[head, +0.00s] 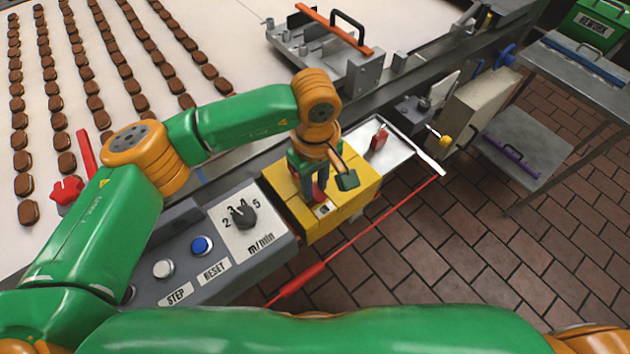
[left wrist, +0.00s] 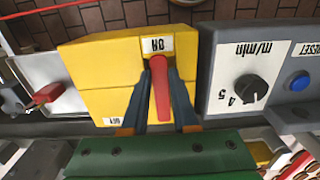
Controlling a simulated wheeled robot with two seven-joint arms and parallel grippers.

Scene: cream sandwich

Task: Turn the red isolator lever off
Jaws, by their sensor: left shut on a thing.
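The red isolator lever (left wrist: 160,92) is on a yellow box (left wrist: 92,65). In the left wrist view it lies in line with the ON label (left wrist: 157,45); the OFF label (left wrist: 115,121) is off to its lower left. My left gripper (left wrist: 158,82) is shut on the lever, with a dark finger on each side. In the head view, my left gripper (head: 317,182) reaches down onto the yellow box (head: 350,193), and the lever (head: 319,192) is mostly hidden behind the fingers. My right gripper is not in view.
Left of the box is a grey control panel (head: 191,283) with a speed knob (head: 244,214), a blue button (head: 201,245) and a white button (head: 163,269). A metal tray (head: 397,151) holding a small red item (head: 379,138) is to the right. A red cord (head: 375,222) runs in front.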

